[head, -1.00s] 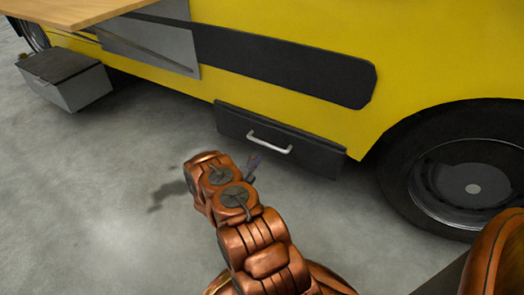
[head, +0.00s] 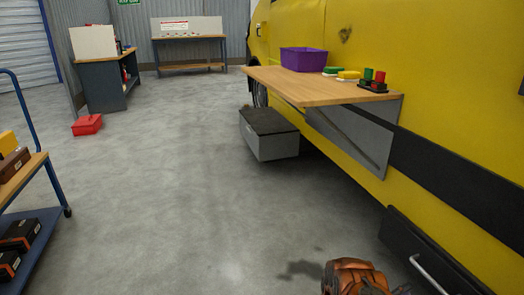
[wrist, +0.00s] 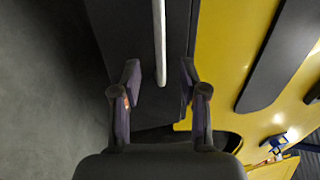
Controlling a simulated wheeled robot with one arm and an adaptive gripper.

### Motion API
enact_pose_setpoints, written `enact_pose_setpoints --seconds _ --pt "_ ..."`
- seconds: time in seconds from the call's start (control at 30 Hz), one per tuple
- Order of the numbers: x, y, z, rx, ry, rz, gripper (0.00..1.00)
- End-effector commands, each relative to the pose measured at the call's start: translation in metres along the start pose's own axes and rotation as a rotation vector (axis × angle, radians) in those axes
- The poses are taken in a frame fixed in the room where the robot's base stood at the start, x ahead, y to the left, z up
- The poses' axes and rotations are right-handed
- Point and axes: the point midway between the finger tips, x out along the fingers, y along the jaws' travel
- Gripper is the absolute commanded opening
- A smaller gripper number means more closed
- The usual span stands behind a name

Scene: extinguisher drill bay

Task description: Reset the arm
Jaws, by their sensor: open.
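My gripper (wrist: 160,80) is open, its two dark fingers spread in the wrist view with nothing between them that they touch. The pale bar handle (wrist: 160,40) of a dark drawer lies ahead, its lower end showing between the fingertips. The gap to it is hard to judge. In the head view, the copper end of my arm is at the bottom edge, left of the low drawer (head: 405,236) and its handle (head: 434,273). The drawer looks shut. My fingers are not clear in the head view.
A wooden shelf (head: 300,86) on the yellow van (head: 430,50) holds a purple bin (head: 303,59) and small coloured items. A grey step box (head: 268,138) juts out below. A blue cart (head: 40,225) stands left, a red box (head: 87,125) beyond. The middle floor is clear.

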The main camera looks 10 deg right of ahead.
Motion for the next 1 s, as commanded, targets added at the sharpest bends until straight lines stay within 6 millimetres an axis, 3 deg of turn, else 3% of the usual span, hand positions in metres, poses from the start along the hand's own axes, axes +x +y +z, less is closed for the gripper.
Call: enact_pose_setpoints --seconds 0.17,0.5,1.0 --pt "0.011 -0.04 -0.001 0.056 0.046 -0.008 0.43" --pt "0.034 -0.174 -0.015 0.299 0.238 -0.038 0.43" --pt "0.028 -0.35 -0.06 0.694 0.534 -0.079 0.43"
